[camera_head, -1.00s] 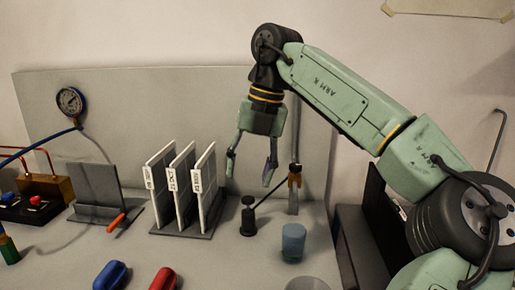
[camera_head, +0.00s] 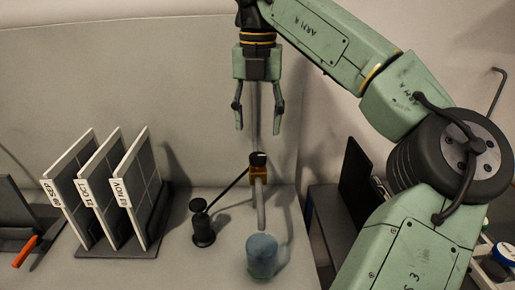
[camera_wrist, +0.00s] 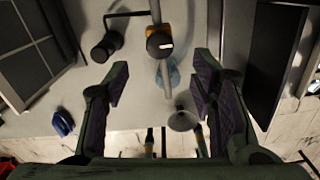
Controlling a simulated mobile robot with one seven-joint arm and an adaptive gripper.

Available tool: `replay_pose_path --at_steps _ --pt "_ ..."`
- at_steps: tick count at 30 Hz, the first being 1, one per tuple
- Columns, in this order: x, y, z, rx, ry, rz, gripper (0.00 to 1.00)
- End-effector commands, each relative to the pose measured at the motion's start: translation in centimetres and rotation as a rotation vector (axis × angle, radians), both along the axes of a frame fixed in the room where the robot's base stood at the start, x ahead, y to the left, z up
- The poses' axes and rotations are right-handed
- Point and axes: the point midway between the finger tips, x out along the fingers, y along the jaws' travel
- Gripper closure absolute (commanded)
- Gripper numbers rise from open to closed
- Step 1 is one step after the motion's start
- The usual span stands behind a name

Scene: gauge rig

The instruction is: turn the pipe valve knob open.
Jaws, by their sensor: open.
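The pipe valve has a brass-orange body (camera_head: 259,174) with a dark round knob (camera_head: 258,159) on top, set on a thin upright pipe. In the wrist view the knob (camera_wrist: 159,43) shows from above with a white mark on it. My gripper (camera_head: 258,131) is open and empty, with its fingers pointing down a little above the knob and apart from it. In the wrist view the gripper (camera_wrist: 160,73) has its two purple-padded fingers spread wide, with the knob just beyond and between their tips.
A black post (camera_head: 203,228) joins the valve by a thin rod at its left. A blue-grey cup (camera_head: 262,256) stands in front of the pipe. A rack of white panels (camera_head: 124,190) stands at the left. A dark upright panel (camera_head: 355,185) is at the right.

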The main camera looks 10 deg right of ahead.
Motion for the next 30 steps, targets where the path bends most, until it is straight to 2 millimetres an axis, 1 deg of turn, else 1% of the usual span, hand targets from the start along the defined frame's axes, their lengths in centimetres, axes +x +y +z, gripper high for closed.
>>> replay_pose_path --at_steps 1,6,9,13,18,25,30 --pt "0.0 0.0 -1.1 0.004 0.004 0.004 0.49" --pt "0.0 -0.1 -4.1 0.001 0.003 0.001 0.49" --pt "0.0 0.0 -5.7 0.002 0.002 0.002 0.49" --pt "0.0 0.0 -7.1 0.001 0.001 0.001 0.49" --pt "0.0 0.0 -7.9 0.000 0.000 0.000 0.49" --pt "0.0 0.0 -7.9 0.000 0.000 0.000 0.49" --pt "0.0 0.0 -7.9 0.000 0.000 0.000 0.61"
